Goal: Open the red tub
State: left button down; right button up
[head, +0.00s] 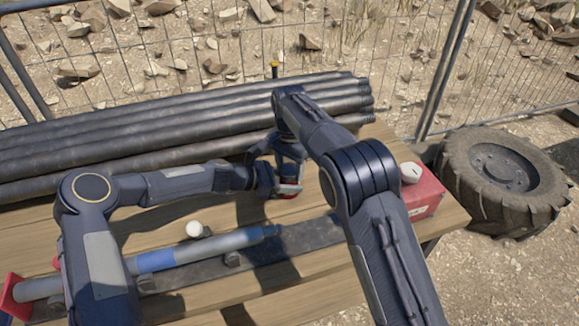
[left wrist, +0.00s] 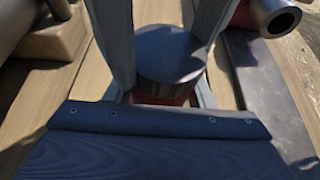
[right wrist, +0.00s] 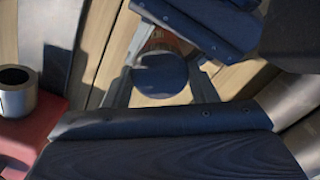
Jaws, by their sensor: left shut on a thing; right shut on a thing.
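The red tub (head: 289,190) stands on the wooden table, mostly hidden by my grippers. Its dark round lid (left wrist: 170,52) shows in the left wrist view, with a strip of red body below it. The lid also shows in the right wrist view (right wrist: 160,75), with red body behind it. My left gripper (head: 272,180) comes in low from the left and is shut on the tub, one finger on each side. My right gripper (head: 290,163) reaches from above and is shut at the lid. The exact finger contacts are hidden.
Several black pipes (head: 180,125) lie along the table's back. A grey and blue tube (head: 160,260) and a white knob (head: 194,229) are in front. A red box (head: 422,192) stands at the right, a tyre (head: 500,180) beyond it. A wire fence stands behind.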

jog(key=n, duration=0.5)
jog(key=shift+n, duration=0.4)
jog(key=n, duration=0.2)
jog(key=shift+n, duration=0.4)
jog(key=n, duration=1)
jog(key=shift+r, duration=0.1)
jog(key=n, duration=0.6)
jog(key=shift+r, duration=0.2)
jog(key=shift+r, duration=0.9)
